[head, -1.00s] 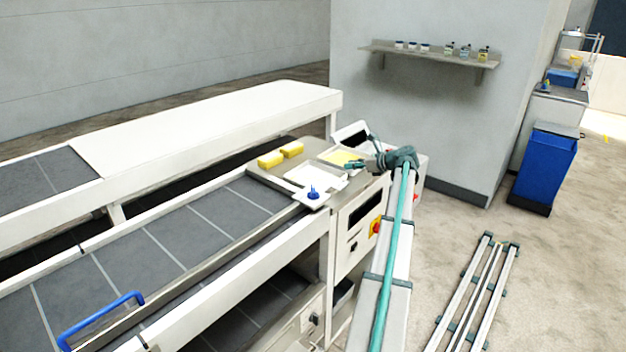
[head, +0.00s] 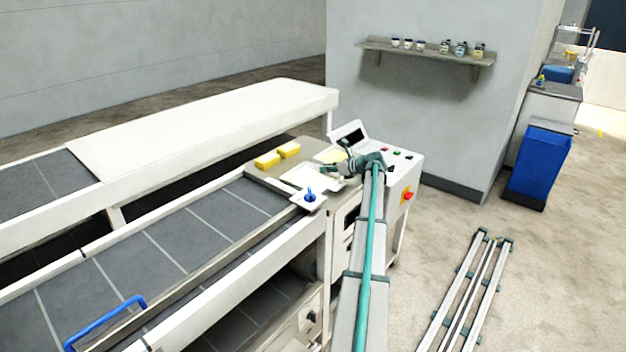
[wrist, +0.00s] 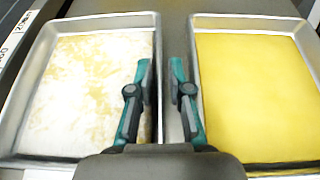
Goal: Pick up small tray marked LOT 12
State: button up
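Two shallow metal trays lie side by side in the wrist view. The left tray (wrist: 150,20) has a pale, flour-mottled bottom; the right tray (wrist: 250,22) holds a flat yellow layer. In the head view the pale tray (head: 297,178) and the yellow-filled tray (head: 330,156) lie on the machine's end table. My gripper (wrist: 160,68) is open and empty, its fingers apart over the gap and facing rims between the trays. In the head view my gripper (head: 326,169) is above the trays, partly covering them. I cannot read LOT 12 on either tray; a label (wrist: 25,20) at upper left is cut off.
Two yellow blocks (head: 278,155) sit behind the trays. A small white plate with a blue knob (head: 309,194) is at the front corner. A control box (head: 405,170) with buttons stands right of the trays. The belt (head: 190,235) is clear.

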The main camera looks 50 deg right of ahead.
grip_shut()
jog(key=shift+r, duration=0.15)
dwell(0.4)
